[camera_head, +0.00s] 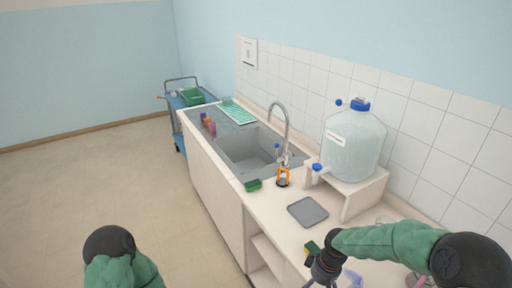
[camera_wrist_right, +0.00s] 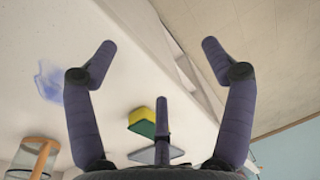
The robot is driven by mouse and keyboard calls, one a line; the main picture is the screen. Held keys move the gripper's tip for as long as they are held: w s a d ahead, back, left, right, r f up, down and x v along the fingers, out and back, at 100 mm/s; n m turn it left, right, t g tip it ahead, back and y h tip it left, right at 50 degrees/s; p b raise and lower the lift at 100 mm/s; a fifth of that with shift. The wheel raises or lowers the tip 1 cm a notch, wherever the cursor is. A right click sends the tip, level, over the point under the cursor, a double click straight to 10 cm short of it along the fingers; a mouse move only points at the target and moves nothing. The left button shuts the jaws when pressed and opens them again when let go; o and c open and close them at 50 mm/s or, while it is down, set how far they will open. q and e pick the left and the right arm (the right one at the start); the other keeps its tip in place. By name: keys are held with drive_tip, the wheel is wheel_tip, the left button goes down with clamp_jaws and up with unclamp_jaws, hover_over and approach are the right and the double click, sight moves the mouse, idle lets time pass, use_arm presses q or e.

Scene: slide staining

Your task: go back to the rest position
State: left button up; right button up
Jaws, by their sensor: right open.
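My right gripper (camera_head: 322,280) is over the near part of the counter, at the bottom of the head view. In the right wrist view the right gripper (camera_wrist_right: 158,45) has its fingers spread wide, with nothing between the tips. A green and yellow sponge (camera_head: 312,248) lies on the counter beside it; the sponge (camera_wrist_right: 142,122) also shows behind the fingers in the wrist view. A blue-violet patch (camera_head: 353,278) is on the counter just right of the gripper. My left arm shows at the bottom left over the floor; its gripper is out of view.
A grey tray (camera_head: 307,211) lies on the counter (camera_head: 283,226). Beyond it are a sink (camera_head: 248,150) with a tall tap and a large water jug (camera_head: 352,142) on a stand. A glass with a brown rim (camera_wrist_right: 32,158) is near the right gripper. Floor at left is clear.

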drive_tip(key=s+a+f+m+y+b, duration=0.1)
drive_tip(key=s+a+f+m+b, duration=0.1)
drive_tip(key=s+f, duration=0.6)
drive_tip(key=s+a+f+m+y+b, duration=0.1)
drive_tip(key=s+a+f+m+b, duration=0.2)
drive_tip(key=f, duration=1.3)
drive_tip(key=s+a+m, duration=0.2)
drive_tip(key=s+a, duration=0.2)
drive_tip(key=s, duration=0.2)
drive_tip(key=shift+a+f+m+y, duration=0.2)
drive_tip(key=shift+a+m+y, duration=0.05)
drive_tip(key=shift+m+y, duration=0.05)
